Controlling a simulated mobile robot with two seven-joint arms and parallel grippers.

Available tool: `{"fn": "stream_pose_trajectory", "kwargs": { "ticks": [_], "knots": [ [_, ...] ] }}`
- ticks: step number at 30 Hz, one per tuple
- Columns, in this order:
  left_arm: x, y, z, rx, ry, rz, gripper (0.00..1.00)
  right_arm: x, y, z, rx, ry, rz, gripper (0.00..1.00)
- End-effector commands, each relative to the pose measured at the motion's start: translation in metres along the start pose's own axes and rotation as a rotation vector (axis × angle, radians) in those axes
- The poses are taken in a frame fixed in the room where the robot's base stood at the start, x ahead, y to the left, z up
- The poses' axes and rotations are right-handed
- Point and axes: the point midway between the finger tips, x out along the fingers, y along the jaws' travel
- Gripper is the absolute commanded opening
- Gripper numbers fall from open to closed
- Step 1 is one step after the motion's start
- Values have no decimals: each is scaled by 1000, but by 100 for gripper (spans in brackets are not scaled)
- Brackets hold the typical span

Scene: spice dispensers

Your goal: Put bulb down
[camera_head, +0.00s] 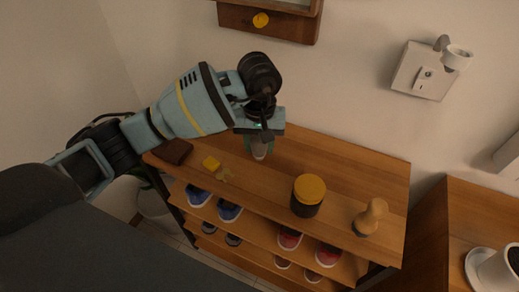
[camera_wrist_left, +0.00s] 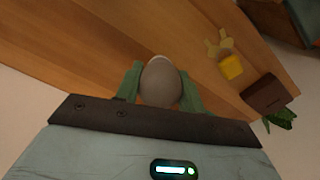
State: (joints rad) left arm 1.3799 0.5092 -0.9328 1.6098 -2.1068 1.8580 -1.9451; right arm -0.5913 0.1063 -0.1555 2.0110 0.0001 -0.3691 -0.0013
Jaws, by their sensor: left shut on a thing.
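My left gripper (camera_head: 258,146) comes in from the left, points down over the back part of the wooden shelf top and is shut on the bulb. The bulb (camera_head: 259,152) shows as a small greyish rounded shape below the gripper. In the left wrist view the bulb (camera_wrist_left: 161,84) is a grey-brown, egg-shaped body with a pale tip, held between the two green fingers. I cannot tell whether it touches the wood below. My right gripper is not in view.
The shelf (camera_head: 340,160) bears a brown wallet (camera_head: 172,151), keys with a yellow tag (camera_head: 211,163), a yellow-lidded jar (camera_head: 307,195) and a wooden-handled stamp-like object (camera_head: 371,216). Shoes stand on lower levels. Wood right of the gripper is clear. A wall lamp fitting (camera_head: 425,72) hangs upper right.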

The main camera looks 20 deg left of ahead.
Motion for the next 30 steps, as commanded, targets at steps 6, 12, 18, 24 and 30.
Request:
{"fn": "stream_pose_trajectory", "kwargs": {
  "ticks": [6,12,18,24,30],
  "knots": [
    [11,1,-7,0,-4,-1,19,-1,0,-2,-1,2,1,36],
    [34,1,-8,0,1,0,19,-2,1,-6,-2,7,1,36],
    [35,0,-8,0,1,0,19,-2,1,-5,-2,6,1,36],
    [40,0,-8,0,1,0,19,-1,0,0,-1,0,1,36],
    [39,0,-8,0,1,0,61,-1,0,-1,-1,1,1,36]
  ]
}}
